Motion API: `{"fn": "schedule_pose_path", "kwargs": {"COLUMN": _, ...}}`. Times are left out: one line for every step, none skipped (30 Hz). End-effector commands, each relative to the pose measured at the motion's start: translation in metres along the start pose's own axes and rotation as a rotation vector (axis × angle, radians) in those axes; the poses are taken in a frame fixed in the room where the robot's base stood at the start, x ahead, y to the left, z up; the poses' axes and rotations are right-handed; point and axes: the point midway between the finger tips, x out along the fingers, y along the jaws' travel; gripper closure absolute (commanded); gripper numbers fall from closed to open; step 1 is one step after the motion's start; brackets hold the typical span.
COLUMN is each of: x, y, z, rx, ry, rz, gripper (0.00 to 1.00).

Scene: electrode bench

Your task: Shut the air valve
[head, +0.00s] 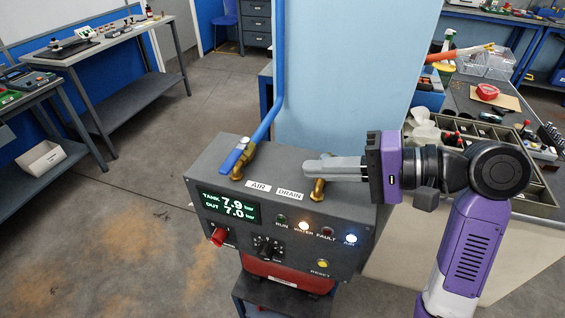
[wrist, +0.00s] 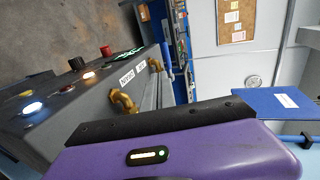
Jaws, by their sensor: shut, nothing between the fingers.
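The air valve is the blue lever (head: 236,157) on a brass fitting at the left of a grey control box's top, behind the AIR label (head: 258,186). The lever points toward the front left, roughly in line with the blue pipe behind it. My gripper (head: 308,167) is shut and empty, right of the air valve and apart from it. Its fingers point left, just over the brass drain fitting (head: 318,188) by the DRAIN label (head: 290,194). I cannot tell whether they touch it. The wrist view shows a brass fitting (wrist: 122,101) near the DRAIN label.
The control box (head: 292,228) has a display reading TANK 7.9 and OUT 7.0, a red knob (head: 219,237) and lit lamps. A blue pipe (head: 276,100) rises behind the air valve, near a light blue column (head: 350,70). A compartment tray stands right, behind my arm.

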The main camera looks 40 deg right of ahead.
Motion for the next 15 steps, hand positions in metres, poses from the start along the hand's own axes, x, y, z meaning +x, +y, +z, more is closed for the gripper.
{"fn": "schedule_pose_path", "kwargs": {"x": 0.007, "y": 0.001, "z": 0.001, "rx": 0.000, "ry": -0.005, "rz": 0.000, "gripper": 1.00}}
{"fn": "schedule_pose_path", "kwargs": {"x": 0.011, "y": 0.001, "z": 0.001, "rx": 0.000, "ry": -0.005, "rz": 0.000, "gripper": 1.00}}
{"fn": "schedule_pose_path", "kwargs": {"x": 0.018, "y": 0.001, "z": 0.002, "rx": 0.000, "ry": -0.006, "rz": 0.001, "gripper": 1.00}}
{"fn": "schedule_pose_path", "kwargs": {"x": 0.023, "y": 0.001, "z": 0.002, "rx": 0.000, "ry": -0.006, "rz": 0.001, "gripper": 1.00}}
{"fn": "schedule_pose_path", "kwargs": {"x": 0.029, "y": 0.000, "z": 0.002, "rx": 0.001, "ry": -0.006, "rz": 0.000, "gripper": 1.00}}
{"fn": "schedule_pose_path", "kwargs": {"x": 0.037, "y": 0.001, "z": 0.002, "rx": 0.001, "ry": -0.007, "rz": 0.001, "gripper": 1.00}}
{"fn": "schedule_pose_path", "kwargs": {"x": 0.043, "y": 0.001, "z": 0.002, "rx": 0.000, "ry": -0.007, "rz": 0.001, "gripper": 1.00}}
{"fn": "schedule_pose_path", "kwargs": {"x": 0.049, "y": 0.001, "z": 0.002, "rx": 0.000, "ry": -0.007, "rz": 0.002, "gripper": 1.00}}
{"fn": "schedule_pose_path", "kwargs": {"x": 0.057, "y": 0.000, "z": 0.002, "rx": 0.000, "ry": -0.007, "rz": 0.000, "gripper": 1.00}}
{"fn": "schedule_pose_path", "kwargs": {"x": 0.063, "y": 0.001, "z": 0.002, "rx": 0.000, "ry": -0.006, "rz": 0.002, "gripper": 1.00}}
{"fn": "schedule_pose_path", "kwargs": {"x": 0.069, "y": 0.001, "z": 0.002, "rx": 0.000, "ry": -0.007, "rz": 0.001, "gripper": 1.00}}
{"fn": "schedule_pose_path", "kwargs": {"x": 0.077, "y": 0.001, "z": 0.002, "rx": 0.000, "ry": -0.006, "rz": 0.002, "gripper": 1.00}}
{"fn": "schedule_pose_path", "kwargs": {"x": 0.082, "y": 0.000, "z": 0.002, "rx": 0.000, "ry": -0.006, "rz": 0.001, "gripper": 1.00}}
{"fn": "schedule_pose_path", "kwargs": {"x": 0.088, "y": 0.000, "z": 0.002, "rx": 0.001, "ry": -0.006, "rz": 0.001, "gripper": 1.00}}
{"fn": "schedule_pose_path", "kwargs": {"x": 0.095, "y": 0.001, "z": 0.002, "rx": 0.000, "ry": -0.006, "rz": 0.002, "gripper": 1.00}}
